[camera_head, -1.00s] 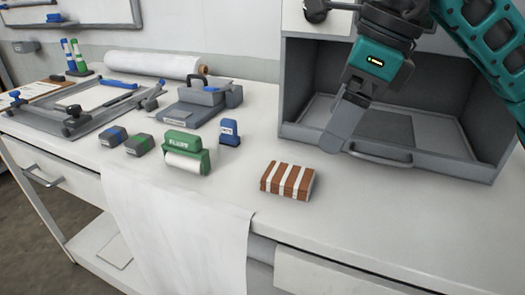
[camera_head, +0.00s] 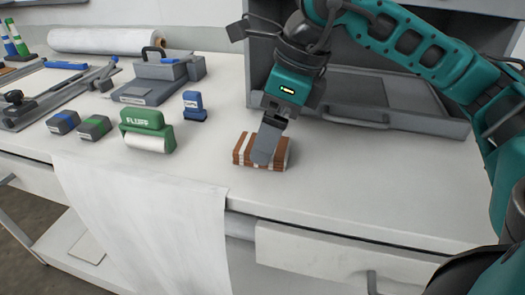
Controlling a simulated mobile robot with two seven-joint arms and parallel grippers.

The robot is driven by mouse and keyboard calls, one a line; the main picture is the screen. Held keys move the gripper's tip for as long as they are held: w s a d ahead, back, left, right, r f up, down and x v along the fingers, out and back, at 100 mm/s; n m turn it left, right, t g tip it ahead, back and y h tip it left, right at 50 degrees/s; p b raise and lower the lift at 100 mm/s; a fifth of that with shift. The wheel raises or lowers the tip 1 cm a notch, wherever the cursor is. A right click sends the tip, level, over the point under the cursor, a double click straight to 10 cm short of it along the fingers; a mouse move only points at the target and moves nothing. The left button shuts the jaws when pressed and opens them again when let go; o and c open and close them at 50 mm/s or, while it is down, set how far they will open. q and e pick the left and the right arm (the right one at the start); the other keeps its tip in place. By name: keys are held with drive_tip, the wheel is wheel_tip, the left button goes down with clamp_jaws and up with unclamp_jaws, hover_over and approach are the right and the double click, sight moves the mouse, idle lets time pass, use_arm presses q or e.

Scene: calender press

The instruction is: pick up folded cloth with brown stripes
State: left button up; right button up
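My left gripper is not in view.
A green lint roller marked FLUFF (camera_head: 147,130), a small blue block (camera_head: 194,106) and two small grey blocks stand left of the cloth. A grey open-fronted box (camera_head: 430,126) stands behind my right arm. A white sheet (camera_head: 140,220) hangs over the front edge. Worktop right of the cloth is clear.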

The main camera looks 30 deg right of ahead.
drive_tip(key=x, duration=0.2)
drive_tip(key=shift+a+f, duration=0.1)
drive_tip(key=shift+f, duration=0.2)
drive_tip(key=c, duration=1.1)
drive_tip(key=shift+r, duration=0.1)
drive_tip(key=shift+c, duration=0.2)
